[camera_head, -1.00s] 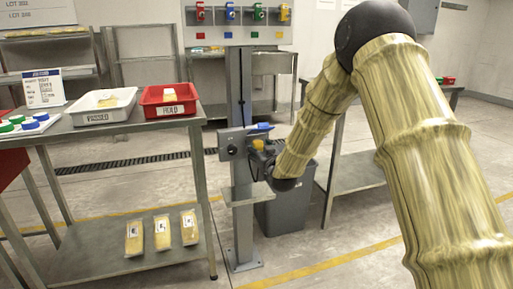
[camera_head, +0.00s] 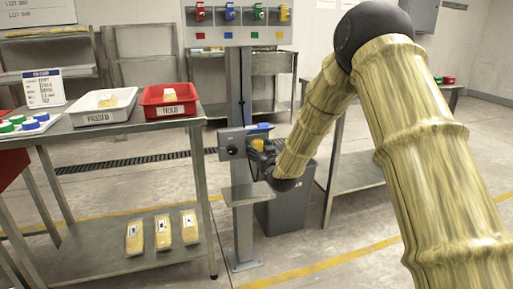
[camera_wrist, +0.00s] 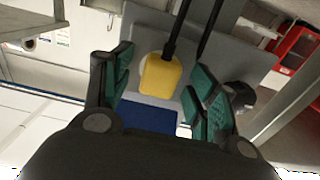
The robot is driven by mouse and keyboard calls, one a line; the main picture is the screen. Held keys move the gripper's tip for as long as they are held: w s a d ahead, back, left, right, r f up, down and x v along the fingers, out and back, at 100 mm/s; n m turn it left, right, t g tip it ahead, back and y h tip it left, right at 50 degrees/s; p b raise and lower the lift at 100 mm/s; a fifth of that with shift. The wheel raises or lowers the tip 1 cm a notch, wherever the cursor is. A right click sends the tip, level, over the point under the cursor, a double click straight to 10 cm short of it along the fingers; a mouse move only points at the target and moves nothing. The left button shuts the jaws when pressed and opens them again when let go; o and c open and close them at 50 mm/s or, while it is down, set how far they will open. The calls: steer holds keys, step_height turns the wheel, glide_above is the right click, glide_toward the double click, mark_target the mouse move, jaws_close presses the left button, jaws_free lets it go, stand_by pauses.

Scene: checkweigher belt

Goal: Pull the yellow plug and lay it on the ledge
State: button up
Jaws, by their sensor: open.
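The yellow plug (camera_head: 257,145) sits on the grey post's box, beside a blue part (camera_head: 259,128). In the wrist view the yellow plug (camera_wrist: 160,75) shows between the fingers, with a black cable running up from it and a blue patch (camera_wrist: 147,117) next to it. My gripper (camera_wrist: 158,95) is open, its green-padded fingers on either side of the plug; I cannot tell whether they touch it. In the head view my gripper is mostly hidden behind the wrist. The ledge (camera_head: 249,193) is a small bare grey plate on the post below the plug.
A grey bin (camera_head: 283,207) stands behind the post. On the left, a steel table (camera_head: 130,122) holds a white tray (camera_head: 83,107) and a red tray (camera_head: 170,110).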

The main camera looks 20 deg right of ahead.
mark_target(259, 147)
steer(key=shift+c, duration=0.4)
jaws_close()
steer(key=shift+s+p, duration=0.15)
steer(key=shift+p, duration=0.15)
steer(key=shift+s+d+p, duration=0.1)
steer(key=shift+s+p, duration=0.5)
steer(key=shift+s, duration=2.05)
steer(key=shift+s, duration=0.2)
